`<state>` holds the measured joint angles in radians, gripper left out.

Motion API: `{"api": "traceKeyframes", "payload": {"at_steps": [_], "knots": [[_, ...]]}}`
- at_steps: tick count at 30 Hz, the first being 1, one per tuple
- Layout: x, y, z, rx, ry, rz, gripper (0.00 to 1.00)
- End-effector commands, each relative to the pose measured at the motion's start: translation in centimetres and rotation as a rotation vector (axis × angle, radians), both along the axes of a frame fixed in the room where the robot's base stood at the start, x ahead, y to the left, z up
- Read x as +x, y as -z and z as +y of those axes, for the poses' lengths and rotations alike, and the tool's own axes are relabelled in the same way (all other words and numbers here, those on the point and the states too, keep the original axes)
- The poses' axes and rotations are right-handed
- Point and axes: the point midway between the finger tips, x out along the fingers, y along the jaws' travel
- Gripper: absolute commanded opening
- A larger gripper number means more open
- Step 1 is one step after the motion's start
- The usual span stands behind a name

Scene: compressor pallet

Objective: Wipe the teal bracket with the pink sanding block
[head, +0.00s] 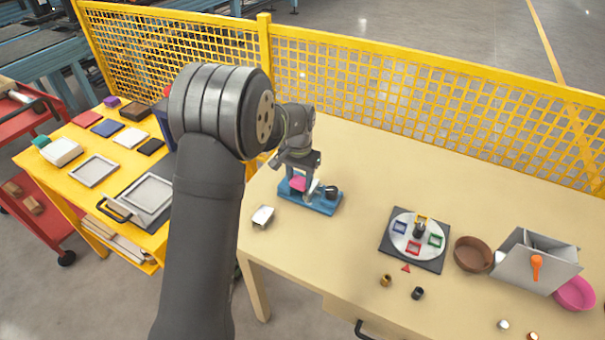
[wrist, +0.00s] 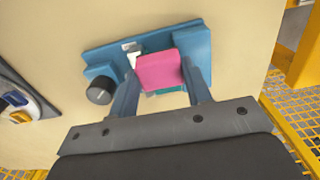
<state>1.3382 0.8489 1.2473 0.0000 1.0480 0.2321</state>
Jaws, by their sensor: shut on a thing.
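My gripper (head: 299,178) is shut on the pink sanding block (head: 298,184), which shows between the two fingers in the wrist view (wrist: 159,72). The block is over the middle of a blue fixture (head: 320,206) with a black knob (head: 331,192) at one end. In the wrist view, teal parts of the bracket (wrist: 168,89) show at the block's edges; the block and fingers hide most of it. I cannot tell whether the block touches the bracket.
A small silvery block (head: 263,216) lies left of the fixture on the beige table. A round white plate with coloured frames (head: 418,231), a brown bowl (head: 473,254) and a grey bin (head: 535,265) stand right. Yellow mesh fencing (head: 400,90) runs behind.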

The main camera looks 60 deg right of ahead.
Motion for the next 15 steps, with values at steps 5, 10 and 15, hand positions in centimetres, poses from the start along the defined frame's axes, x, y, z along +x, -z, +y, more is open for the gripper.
{"api": "traceKeyframes", "payload": {"at_steps": [5, 10, 15], "knots": [[0.0, -2.9, -0.1, -0.004, 0.000, -0.001, 0.23], [0.0, -4.5, -0.1, -0.004, 0.001, -0.001, 0.23], [0.0, -6.0, -0.1, -0.004, 0.001, -0.001, 0.23]]}}
